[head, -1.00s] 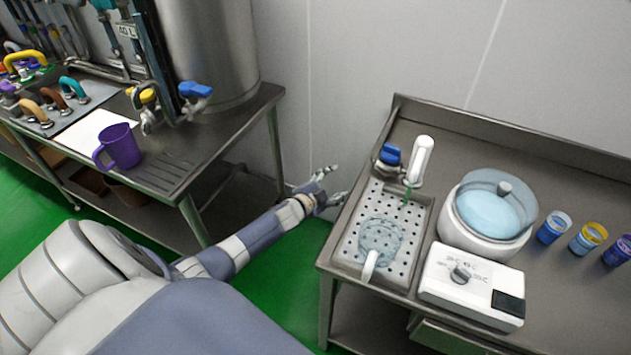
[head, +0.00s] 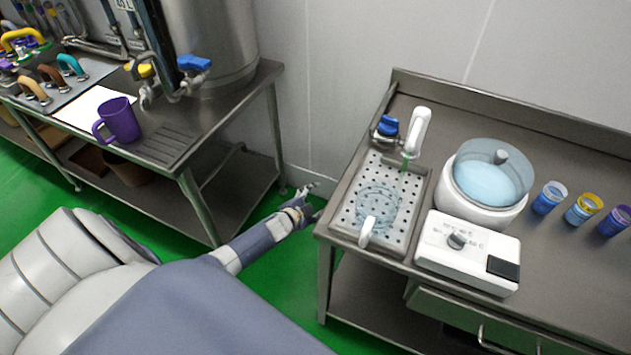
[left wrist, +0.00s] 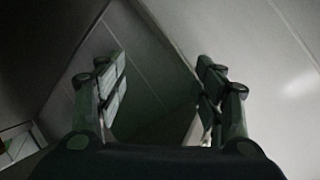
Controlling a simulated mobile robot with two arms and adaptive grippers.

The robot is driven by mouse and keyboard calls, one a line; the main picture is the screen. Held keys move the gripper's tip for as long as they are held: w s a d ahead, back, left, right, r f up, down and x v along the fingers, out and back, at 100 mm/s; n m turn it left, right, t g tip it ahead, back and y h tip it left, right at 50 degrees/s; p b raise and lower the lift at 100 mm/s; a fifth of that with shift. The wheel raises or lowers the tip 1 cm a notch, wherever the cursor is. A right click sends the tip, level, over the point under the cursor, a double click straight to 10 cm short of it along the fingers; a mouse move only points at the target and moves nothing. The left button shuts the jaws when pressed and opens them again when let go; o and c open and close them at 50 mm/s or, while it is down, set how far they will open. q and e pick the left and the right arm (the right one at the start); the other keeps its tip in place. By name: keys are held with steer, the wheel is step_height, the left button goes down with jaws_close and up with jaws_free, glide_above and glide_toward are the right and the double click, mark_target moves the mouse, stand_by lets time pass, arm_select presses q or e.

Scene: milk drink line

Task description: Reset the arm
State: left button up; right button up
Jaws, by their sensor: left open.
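My left gripper (head: 312,201) is open and empty in the head view. It hangs over the green floor in the gap between the two metal tables, just left of the right table's front leg. In the left wrist view its two fingers (left wrist: 160,100) stand wide apart with nothing between them, facing plain grey wall panels. My right gripper is in neither view.
The right table (head: 560,150) carries a perforated drip tray (head: 400,205), a tap (head: 416,132), a white round pot (head: 480,210), a white control box (head: 468,251) and several small cups. The left table (head: 225,110) holds a purple mug (head: 119,121) and a steel tank (head: 208,45).

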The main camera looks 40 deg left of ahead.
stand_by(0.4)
arm_select(q)
steer(key=s+d+f+n+g, duration=0.2)
steer(key=s+d+f+g, duration=0.1)
steer(key=s+f, duration=0.85)
steer(key=s+d+f+n+g, duration=0.1)
steer(key=s+d+f+g, duration=0.2)
steer(key=s, duration=1)
steer(key=s+d+f+n+g, duration=0.1)
steer(key=s+d+f, duration=0.3)
steer(key=s, duration=0.9)
steer(key=s+d+f+n+g, duration=0.2)
steer(key=s+d+f+g, duration=0.2)
steer(key=s+f, duration=0.5)
steer(key=s, duration=0.3)
steer(key=shift+s+d+g, duration=0.15)
steer(key=shift+s+g, duration=0.15)
steer(key=shift+s, duration=0.1)
